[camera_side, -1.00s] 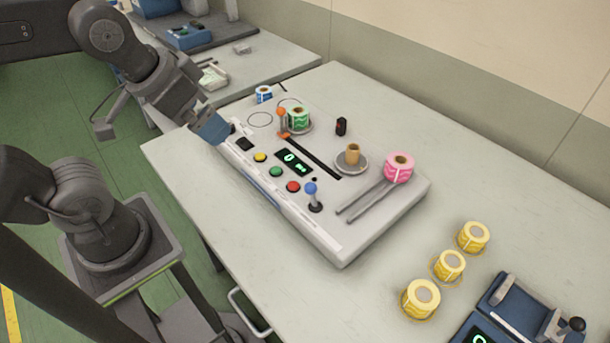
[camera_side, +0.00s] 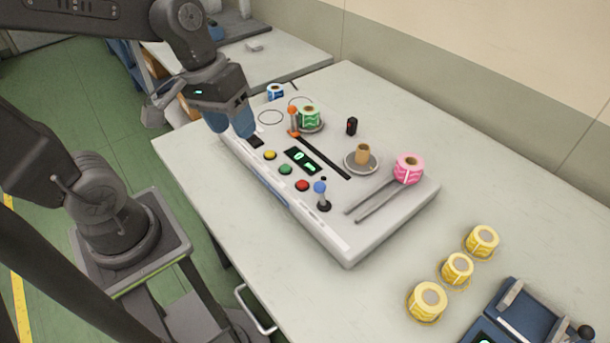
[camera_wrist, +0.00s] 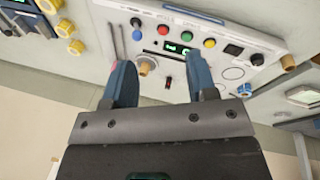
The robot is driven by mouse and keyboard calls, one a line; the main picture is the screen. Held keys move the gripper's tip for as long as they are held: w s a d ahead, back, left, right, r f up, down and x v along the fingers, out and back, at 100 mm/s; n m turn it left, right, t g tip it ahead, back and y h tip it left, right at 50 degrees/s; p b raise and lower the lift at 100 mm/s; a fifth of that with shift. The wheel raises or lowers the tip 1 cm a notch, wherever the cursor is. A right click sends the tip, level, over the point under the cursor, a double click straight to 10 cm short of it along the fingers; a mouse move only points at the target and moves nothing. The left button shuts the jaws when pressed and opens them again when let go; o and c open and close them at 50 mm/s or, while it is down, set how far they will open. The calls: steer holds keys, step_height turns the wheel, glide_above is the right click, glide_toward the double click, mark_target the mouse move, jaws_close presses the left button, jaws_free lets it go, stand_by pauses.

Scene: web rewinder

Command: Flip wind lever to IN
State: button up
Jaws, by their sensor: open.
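The rewinder (camera_side: 355,245) is a pale box with two levers. One has a blue ball knob (camera_side: 320,188) and stands upright at the front edge; the blue knob also shows in the wrist view (camera_wrist: 137,22). The other has an orange knob (camera_side: 292,111) and stands beside the green-label roll (camera_side: 309,118). The lever markings are too small to read. My gripper (camera_side: 231,132) is open and empty above the left end of the rewinder, apart from both levers. In the wrist view, its blue fingers (camera_wrist: 158,65) are spread, and I cannot make out the orange lever.
Yellow, green and red buttons (camera_side: 302,185) line the front beside a display (camera_side: 302,160). A pink roll (camera_side: 408,169), a tan core (camera_side: 362,154) and a black switch (camera_side: 351,126) rise from the panel. Several yellow rolls (camera_side: 457,268) stand right, with bare table between.

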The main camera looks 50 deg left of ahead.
steer(key=w+a+f+n+g+h, duration=0.1)
steer(key=w+f+n+h, duration=0.1)
steer(key=n, duration=0.1)
steer(key=w+a+f+n+g+h, duration=0.1)
steer(key=w+f+n+h, duration=0.1)
steer(key=f+n, duration=0.1)
steer(key=w+a+f+n+h, duration=0.1)
steer(key=w+f+n+h, duration=0.1)
steer(key=n, duration=0.1)
steer(key=shift+a+f+g, duration=0.2)
steer(key=shift+f+g, duration=0.15)
steer(key=shift+g, duration=0.05)
steer(key=c, duration=0.9)
steer(key=w+a+f+n+t+h, duration=0.1)
steer(key=a+f+n, duration=0.1)
steer(key=n, duration=0.1)
steer(key=w+a+f+n+t+h, duration=0.1)
steer(key=f+n+h, duration=0.1)
steer(key=f, duration=0.1)
steer(key=w+a+f+n+t+h, duration=0.1)
steer(key=a+f+n, duration=0.1)
steer(key=n, duration=0.1)
steer(key=shift+w+a+f+n+h, duration=0.2)
steer(key=shift+a+n+h, duration=0.1)
steer(key=shift+h, duration=0.1)
jaws_close()
